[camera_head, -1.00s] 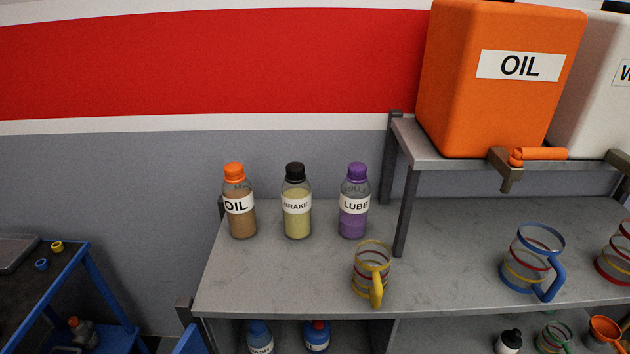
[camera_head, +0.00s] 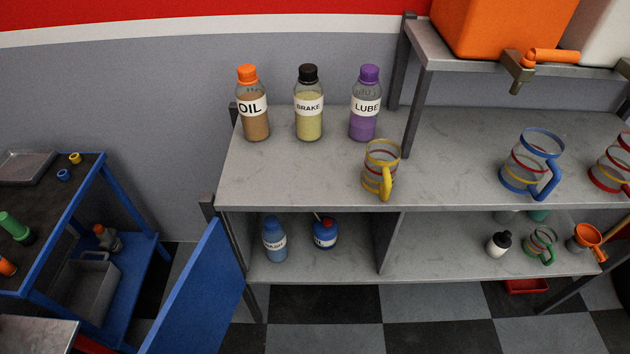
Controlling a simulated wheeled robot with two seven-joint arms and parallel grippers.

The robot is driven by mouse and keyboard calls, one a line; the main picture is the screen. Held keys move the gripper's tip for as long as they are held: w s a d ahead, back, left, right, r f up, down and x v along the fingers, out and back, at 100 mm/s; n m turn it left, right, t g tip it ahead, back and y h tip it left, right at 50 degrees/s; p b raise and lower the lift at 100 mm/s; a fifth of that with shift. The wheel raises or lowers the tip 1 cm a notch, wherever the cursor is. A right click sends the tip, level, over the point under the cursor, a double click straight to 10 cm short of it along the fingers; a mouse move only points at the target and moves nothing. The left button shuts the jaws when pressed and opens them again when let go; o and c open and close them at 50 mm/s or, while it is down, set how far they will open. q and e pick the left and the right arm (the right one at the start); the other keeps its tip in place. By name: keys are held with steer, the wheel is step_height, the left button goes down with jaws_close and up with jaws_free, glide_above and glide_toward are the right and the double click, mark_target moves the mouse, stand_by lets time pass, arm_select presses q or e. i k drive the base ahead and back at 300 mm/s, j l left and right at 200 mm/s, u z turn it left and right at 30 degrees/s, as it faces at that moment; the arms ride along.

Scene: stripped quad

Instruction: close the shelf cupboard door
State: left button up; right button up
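The shelf cupboard door (camera_head: 200,295) is a blue panel at the lower left of the shelf. It stands open, swung out toward me from the shelf's left post. The door's lower part runs out of the picture. Neither of my grippers shows in the head view.
A blue-framed cart (camera_head: 60,240) stands left of the door, with a gap of floor between. Bottles and a yellow-handled jug (camera_head: 380,170) stand on the shelf top (camera_head: 300,180). Checkered floor (camera_head: 350,310) lies clear in front of the shelf.

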mark_target(196, 317)
steer(key=k+j+u, duration=0.3)
steer(key=k+j, duration=0.15)
steer(key=j, duration=0.15)
steer(key=k+j+u, duration=0.15)
steer(key=j, duration=0.2)
steer(key=k+j+u, duration=0.15)
steer(key=j, duration=0.25)
steer(key=k, duration=0.1)
